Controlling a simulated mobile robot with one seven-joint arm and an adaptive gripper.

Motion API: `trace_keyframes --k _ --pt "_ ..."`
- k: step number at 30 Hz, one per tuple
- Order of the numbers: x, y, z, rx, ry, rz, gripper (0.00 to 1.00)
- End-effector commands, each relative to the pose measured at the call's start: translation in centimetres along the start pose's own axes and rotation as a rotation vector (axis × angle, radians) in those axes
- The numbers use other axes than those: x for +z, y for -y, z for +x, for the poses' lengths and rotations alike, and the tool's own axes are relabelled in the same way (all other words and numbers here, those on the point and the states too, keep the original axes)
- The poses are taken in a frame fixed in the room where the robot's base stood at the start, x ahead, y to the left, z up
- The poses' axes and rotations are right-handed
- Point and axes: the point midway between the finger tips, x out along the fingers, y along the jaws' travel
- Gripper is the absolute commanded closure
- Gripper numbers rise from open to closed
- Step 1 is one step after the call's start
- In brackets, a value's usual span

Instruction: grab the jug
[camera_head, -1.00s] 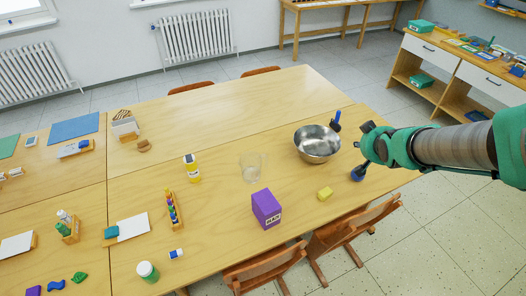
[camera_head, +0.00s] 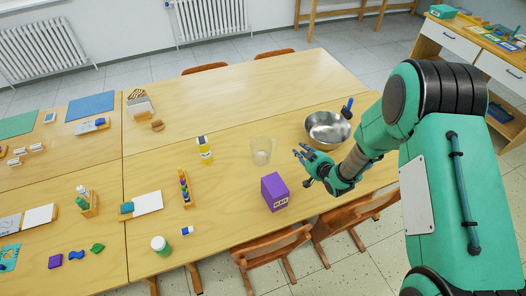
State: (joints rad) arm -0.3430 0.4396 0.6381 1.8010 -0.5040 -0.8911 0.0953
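The jug (camera_head: 262,150) is clear and see-through. It stands upright on the wooden table, left of the steel bowl and behind the purple box. My gripper (camera_head: 301,165) is just right of the jug, with its fingers pointing left towards it. The fingers look spread apart with nothing between them. A gap shows between the fingertips and the jug in this view; their exact height over the table is hard to tell. I cannot make out the jug's handle clearly.
A steel bowl (camera_head: 328,129) stands behind my gripper, with a blue-handled tool (camera_head: 347,108) beside it. A purple box (camera_head: 274,192) is in front of the jug. A yellow bottle (camera_head: 205,149) stands to its left. The table behind the jug (camera_head: 235,100) is clear.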

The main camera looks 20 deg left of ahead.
Motion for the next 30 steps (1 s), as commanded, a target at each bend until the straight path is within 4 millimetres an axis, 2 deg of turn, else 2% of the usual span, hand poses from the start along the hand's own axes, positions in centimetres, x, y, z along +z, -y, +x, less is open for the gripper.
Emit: trace_keyframes --k 3,9,23,30 --pt "1.9 2.2 1.1 -0.044 -0.026 0.005 0.76" --pt "3.1 3.9 1.9 -0.078 -0.052 0.008 0.76" --pt "3.2 4.0 2.2 -0.080 -0.054 0.008 0.76" --pt "3.2 4.3 4.3 -0.081 -0.054 0.007 0.76"
